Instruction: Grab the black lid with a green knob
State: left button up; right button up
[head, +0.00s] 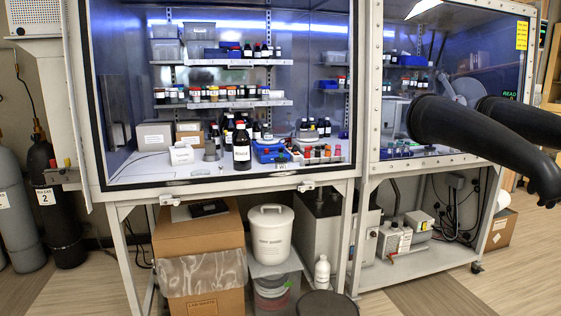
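I cannot make out a black lid with a green knob in the head view. A dark round flat top (327,304) shows at the bottom edge, partly cut off. I cannot tell whether it is a lid or a stool seat, and no green knob shows on it. Neither of my grippers is in view.
A glass-fronted cabinet with bottles on shelves (225,102) stands ahead. Two black gloves (465,125) stick out from the glove box at right. Below are a cardboard box (200,235), a white lidded bin (270,235) and a white bottle (322,270). Gas cylinders (52,205) stand left.

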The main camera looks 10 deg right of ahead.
aim_at(282, 159)
jog(key=i+z, duration=0.1)
jog(key=z, duration=0.3)
jog(key=i+z, duration=0.15)
jog(key=z, duration=0.25)
jog(key=i+z, duration=0.1)
jog(key=z, duration=0.3)
jog(key=i+j+z, duration=0.45)
jog(key=j, duration=0.25)
jog(key=i, duration=0.1)
